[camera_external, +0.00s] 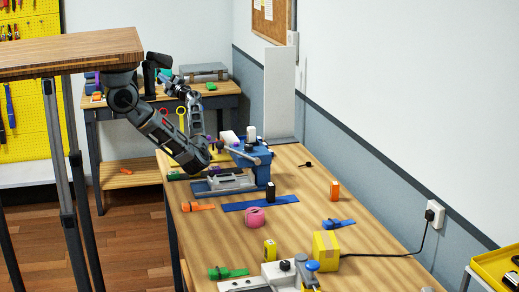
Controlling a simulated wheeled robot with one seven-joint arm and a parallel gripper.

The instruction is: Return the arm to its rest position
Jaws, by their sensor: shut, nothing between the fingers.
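My arm reaches from the left over the long wooden workbench (300,222). It is bent, with its elbow low over the left edge of the bench and its forearm folded back up. My gripper (164,78) appears to be at the upper end of the folded forearm, small in the picture, in front of the rear bench. It is shut and empty. Its fingers are too small to make out clearly.
A blue vise (251,165) stands close to my elbow. A blue strip (260,202), pink tape roll (255,217), orange clamp (197,207) and yellow box (326,251) lie on the bench. A raised wooden tabletop (70,50) is at left. A wall is at right.

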